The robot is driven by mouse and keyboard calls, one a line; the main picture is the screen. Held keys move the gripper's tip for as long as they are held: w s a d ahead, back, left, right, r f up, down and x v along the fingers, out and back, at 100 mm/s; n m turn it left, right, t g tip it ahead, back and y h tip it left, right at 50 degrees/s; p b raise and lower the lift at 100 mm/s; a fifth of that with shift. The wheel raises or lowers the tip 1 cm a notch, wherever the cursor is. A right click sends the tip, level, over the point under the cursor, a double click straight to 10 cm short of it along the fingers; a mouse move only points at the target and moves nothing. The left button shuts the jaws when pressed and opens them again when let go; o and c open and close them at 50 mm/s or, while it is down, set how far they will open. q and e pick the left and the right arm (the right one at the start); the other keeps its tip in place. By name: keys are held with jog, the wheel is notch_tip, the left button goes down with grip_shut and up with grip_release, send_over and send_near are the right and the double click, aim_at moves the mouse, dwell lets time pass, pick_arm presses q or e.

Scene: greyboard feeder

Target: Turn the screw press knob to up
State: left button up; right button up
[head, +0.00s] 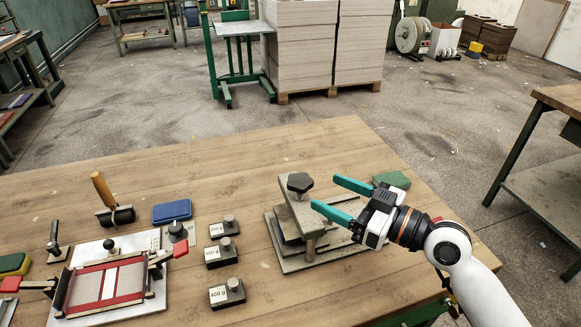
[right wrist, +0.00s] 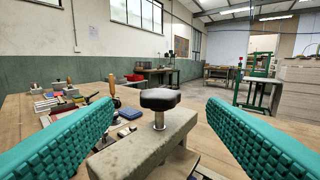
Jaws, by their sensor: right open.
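The screw press (head: 294,232) stands on the wooden table, right of the middle, in the head view. Its dark knob (head: 300,182) sits on top of the grey crossbar. In the right wrist view the knob (right wrist: 160,99) stands on a short bright metal stem above the crossbar (right wrist: 140,150). My right gripper (head: 328,194) is open, with teal fingers pointing at the knob from the right. In the right wrist view its fingers lie wide apart on both sides of the knob, with nothing between them touching. My left gripper is not in view.
Several labelled weights (head: 227,293) stand left of the press. A red-framed screen fixture (head: 105,287), a wooden-handled roller (head: 113,205) and a blue box (head: 171,211) lie farther left. A green pad (head: 391,180) lies behind my right gripper. The table's back middle is clear.

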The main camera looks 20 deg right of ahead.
aim_at(292, 176)
jog(key=p+x, duration=0.2)
jog(key=x, duration=0.7)
jog(key=shift+w+a, duration=0.25)
jog(key=shift+w, duration=0.05)
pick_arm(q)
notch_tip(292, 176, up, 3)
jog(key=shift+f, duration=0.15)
